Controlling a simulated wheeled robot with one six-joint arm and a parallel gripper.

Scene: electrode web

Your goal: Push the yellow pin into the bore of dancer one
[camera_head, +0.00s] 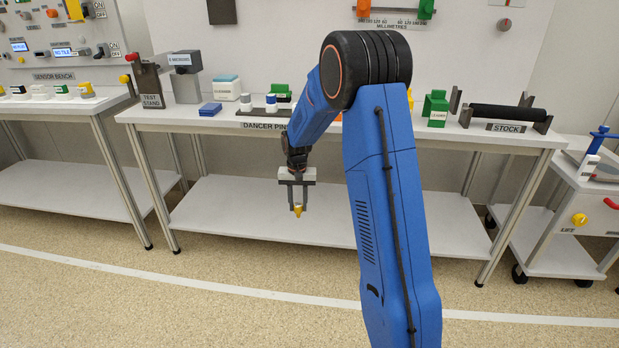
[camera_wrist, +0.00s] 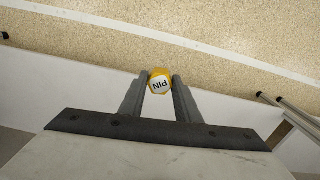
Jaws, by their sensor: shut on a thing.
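The yellow pin (camera_head: 298,211) is held at the tips of my gripper (camera_head: 297,208), in front of the middle bench and below its top. In the wrist view the pin (camera_wrist: 160,82) shows a white end marked PIN, with yellow around it. The two fingers of my gripper (camera_wrist: 160,86) are shut on it, one on each side. I cannot make out dancer one or its bore in either view.
The bench's lower shelf (camera_head: 230,210) is bare. On the benchtop are a test stand (camera_head: 151,82), a blue block (camera_head: 210,109), a green block (camera_head: 436,106) and a dark roll marked STOCK (camera_head: 503,114). A cart (camera_head: 560,230) stands at the right.

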